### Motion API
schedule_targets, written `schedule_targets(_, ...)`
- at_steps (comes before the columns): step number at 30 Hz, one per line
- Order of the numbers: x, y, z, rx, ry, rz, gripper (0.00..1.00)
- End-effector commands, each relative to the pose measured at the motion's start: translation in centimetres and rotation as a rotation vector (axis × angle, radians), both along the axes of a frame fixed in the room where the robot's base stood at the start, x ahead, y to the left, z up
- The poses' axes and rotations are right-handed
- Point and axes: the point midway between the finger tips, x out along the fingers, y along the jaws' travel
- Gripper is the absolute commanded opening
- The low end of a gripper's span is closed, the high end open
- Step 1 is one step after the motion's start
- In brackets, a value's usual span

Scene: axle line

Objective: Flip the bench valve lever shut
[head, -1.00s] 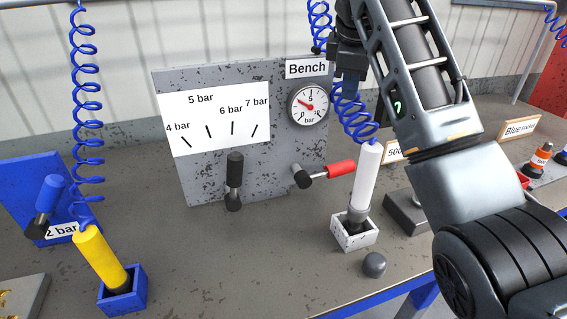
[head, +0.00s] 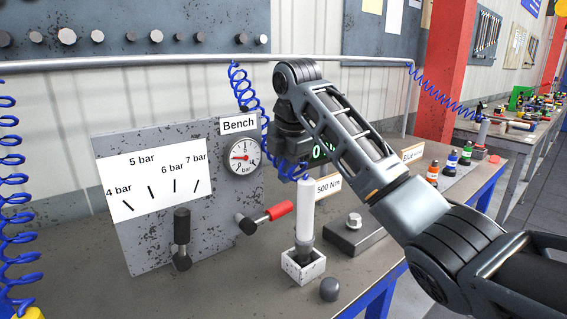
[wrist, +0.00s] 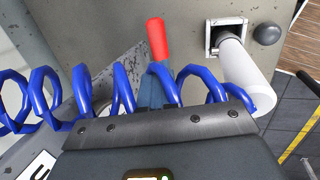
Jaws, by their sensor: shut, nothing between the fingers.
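The bench valve lever has a red handle (head: 278,211) on a metal rod from a dark pivot at the grey Bench panel (head: 135,235). It points right, out along the panel's lower right side. In the wrist view the red handle (wrist: 157,38) shows beyond the blue coiled hose. My gripper (head: 288,145) is above the lever and appears apart from it. It is shut and empty; its fingertips are largely hidden by the hose and my arm. The Bench gauge (head: 243,156) has its red needle pointing left.
A white tool (head: 304,210) stands upright in a white holder (head: 303,267) right of the lever. The blue coiled hose (head: 246,88) runs close to my gripper. A black-handled lever (head: 182,230) is left, and a grey knob (head: 329,289) sits in front.

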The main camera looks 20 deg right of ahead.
Motion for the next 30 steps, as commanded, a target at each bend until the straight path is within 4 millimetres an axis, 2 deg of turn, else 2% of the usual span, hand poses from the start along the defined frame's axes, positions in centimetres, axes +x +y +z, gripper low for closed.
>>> schedule_targets(7, 1.3, 0.0, -4.6, -0.001, 0.003, -0.001, 0.00)
schedule_targets(15, 2.2, 0.1, -7.7, 0.001, 0.000, 0.000, 0.00)
schedule_targets(30, 2.4, 0.0, -8.4, 0.006, 0.001, 0.000, 0.00)
